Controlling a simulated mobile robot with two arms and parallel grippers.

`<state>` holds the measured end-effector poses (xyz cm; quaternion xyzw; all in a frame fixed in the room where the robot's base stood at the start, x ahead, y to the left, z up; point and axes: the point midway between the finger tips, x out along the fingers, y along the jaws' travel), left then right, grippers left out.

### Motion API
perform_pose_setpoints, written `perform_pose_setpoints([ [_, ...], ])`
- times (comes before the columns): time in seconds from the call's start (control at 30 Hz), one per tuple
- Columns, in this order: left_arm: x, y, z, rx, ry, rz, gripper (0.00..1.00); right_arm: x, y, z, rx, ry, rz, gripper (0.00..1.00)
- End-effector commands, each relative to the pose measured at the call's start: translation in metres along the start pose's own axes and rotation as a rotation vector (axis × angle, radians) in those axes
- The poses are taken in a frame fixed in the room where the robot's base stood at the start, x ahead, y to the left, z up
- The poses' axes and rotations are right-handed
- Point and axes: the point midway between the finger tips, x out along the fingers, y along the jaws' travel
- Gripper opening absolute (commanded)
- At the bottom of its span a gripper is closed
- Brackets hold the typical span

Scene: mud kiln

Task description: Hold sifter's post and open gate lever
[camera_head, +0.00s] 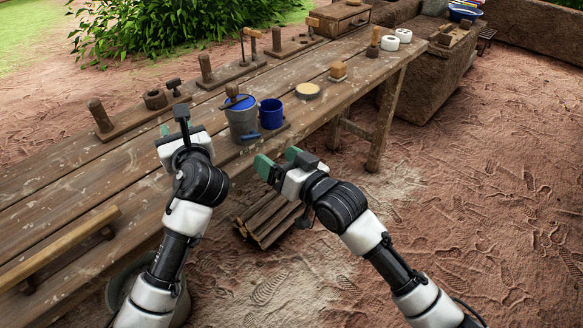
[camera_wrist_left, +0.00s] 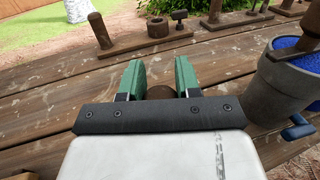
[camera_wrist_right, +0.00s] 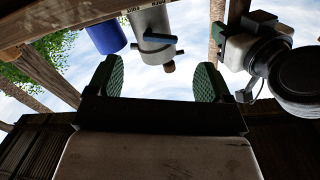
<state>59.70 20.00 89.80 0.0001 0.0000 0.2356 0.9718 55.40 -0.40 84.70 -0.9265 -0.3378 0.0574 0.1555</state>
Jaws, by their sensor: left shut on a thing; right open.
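The grey sifter (camera_head: 242,124) stands upright on the table with blue contents and a wooden handle on top. Its blue gate lever (camera_head: 251,136) sticks out low on the front, and also shows in the left wrist view (camera_wrist_left: 299,129). My left gripper (camera_head: 178,130) is left of the sifter. My right gripper (camera_head: 276,163) is open and empty, in front of and below the lever. The sifter (camera_wrist_right: 153,27) appears inverted beyond its fingers.
A blue cup (camera_head: 271,114) stands right of the sifter. A pale round disc (camera_head: 307,90) lies further right. Wooden posts and tools (camera_head: 205,70) line the far side of the table (camera_head: 90,175). Firewood (camera_head: 268,220) lies below my right gripper.

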Motion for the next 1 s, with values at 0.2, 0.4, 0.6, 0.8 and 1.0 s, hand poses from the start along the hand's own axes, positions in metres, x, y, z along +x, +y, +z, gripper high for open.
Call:
perform_pose_setpoints([
  [0.2, 0.0, 0.0, 0.0, 0.001, 0.0, 0.0, 0.0, -0.034, 0.001, 0.001, 0.001, -0.001, 0.001, 0.81],
  [0.4, 0.0, 0.0, 0.0, 0.001, 0.0, 0.0, 0.0, -0.043, 0.0, 0.0, 0.0, 0.0, 0.0, 0.81],
  [0.6, 0.0, 0.0, 0.0, 0.0, 0.0, -0.001, 0.0, -0.042, 0.0, 0.0, 0.0, 0.0, 0.0, 0.81],
  [0.8, 0.0, 0.0, 0.0, 0.0, 0.0, -0.001, 0.0, -0.042, -0.003, -0.009, -0.001, 0.002, -0.001, 0.81],
  [1.0, 0.0, 0.0, 0.0, 0.0, 0.0, -0.001, 0.0, -0.042, -0.009, -0.028, 0.0, 0.002, -0.001, 0.81],
])
